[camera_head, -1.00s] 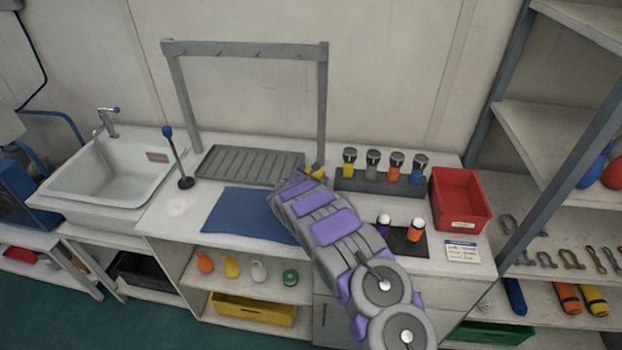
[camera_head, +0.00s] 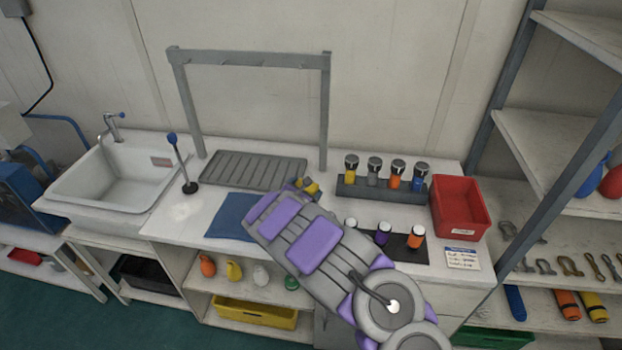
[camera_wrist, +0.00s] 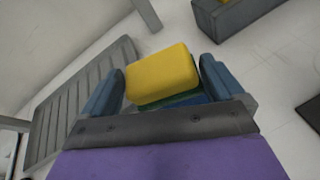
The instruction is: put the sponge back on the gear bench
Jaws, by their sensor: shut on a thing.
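The sponge (camera_wrist: 162,75) is yellow with a green underside and sits between the two blue fingers of my gripper (camera_wrist: 158,90) in the wrist view. My gripper (camera_head: 304,186) is shut on it. I cannot tell whether the sponge touches the bench top.
The ribbed grey tray (camera_head: 252,172) stands under a grey frame (camera_head: 250,54). A blue mat (camera_head: 229,216) is partly hidden by my arm. A rack of several capped bottles (camera_head: 382,186), a red bin (camera_head: 460,208) and a dark mat with small bottles (camera_head: 400,243) stand to the right.

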